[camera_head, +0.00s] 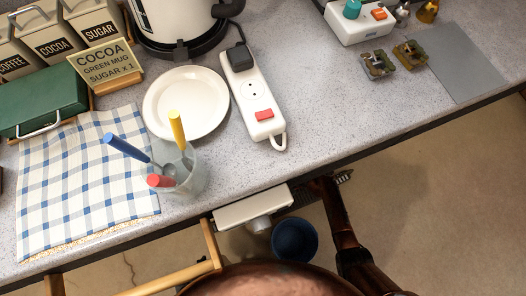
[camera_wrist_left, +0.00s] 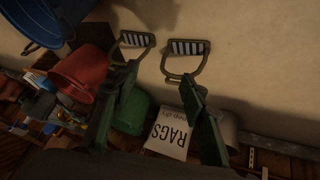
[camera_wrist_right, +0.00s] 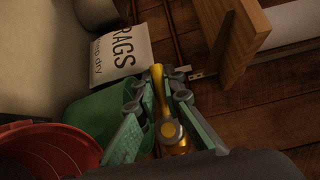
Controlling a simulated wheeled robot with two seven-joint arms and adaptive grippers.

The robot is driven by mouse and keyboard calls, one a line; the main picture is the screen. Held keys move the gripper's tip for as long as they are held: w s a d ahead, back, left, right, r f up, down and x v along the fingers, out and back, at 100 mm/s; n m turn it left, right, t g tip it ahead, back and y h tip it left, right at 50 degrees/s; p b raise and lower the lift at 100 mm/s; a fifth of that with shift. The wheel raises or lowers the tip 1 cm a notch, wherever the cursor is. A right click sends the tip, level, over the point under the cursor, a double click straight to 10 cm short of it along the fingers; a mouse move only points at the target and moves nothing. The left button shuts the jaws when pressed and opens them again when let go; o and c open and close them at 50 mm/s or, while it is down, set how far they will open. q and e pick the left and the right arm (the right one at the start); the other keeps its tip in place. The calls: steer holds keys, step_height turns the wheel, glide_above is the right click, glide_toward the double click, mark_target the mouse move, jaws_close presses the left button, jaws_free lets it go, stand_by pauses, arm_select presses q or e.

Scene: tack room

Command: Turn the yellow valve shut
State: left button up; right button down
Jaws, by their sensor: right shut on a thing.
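The yellow valve (camera_wrist_right: 172,132) shows in the right wrist view, low near the floor, with a round hub and a yellow lever. The lever stands up between the fingers of my right gripper (camera_wrist_right: 167,76), which is shut on it. The fingers hide part of the valve and its pipe. My left gripper (camera_wrist_left: 158,45) is open and empty in the left wrist view, its two striped fingertips well apart over the pale floor.
A green bucket (camera_wrist_right: 92,108), a red bucket (camera_wrist_right: 40,150) and a RAGS bag (camera_wrist_right: 122,50) crowd the right gripper's left side. A wooden board (camera_wrist_right: 240,42) stands at its right. A blue bucket (camera_head: 295,240) sits below the grey counter (camera_head: 325,110).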

steer(key=m+t+y+b, duration=0.1)
steer(key=m+b, duration=0.1)
steer(key=b, duration=0.2)
steer(key=shift+d+r+y, duration=0.1)
steer(key=shift+r+y, duration=0.05)
steer(key=shift+y, duration=0.15)
steer(key=shift+d+r+m+t+y+b, duration=0.1)
steer(key=shift+r+m+t+y+b, duration=0.3)
steer(key=shift+m+b, duration=0.25)
arm_select(q)
step_height(320, 180, down, 6)
steer(key=s+a+m+t, duration=0.1)
steer(key=t, duration=0.2)
steer(key=shift+s+a+f, duration=0.2)
steer(key=shift+s+a, duration=0.05)
steer(key=shift+a, duration=0.05)
arm_select(e)
steer(key=shift+w+d+r+m+t+y, duration=0.15)
steer(key=shift+r+m+t+y, duration=0.2)
steer(key=shift+m, duration=0.35)
steer(key=shift+s+d+r+m+t+y, duration=0.15)
steer(key=shift+r+m+t, duration=0.2)
steer(key=shift+m+t, duration=0.25)
steer(key=shift+w, duration=0.1)
steer(key=c, duration=2)
jaws_free()
steer(key=shift+r, duration=0.1)
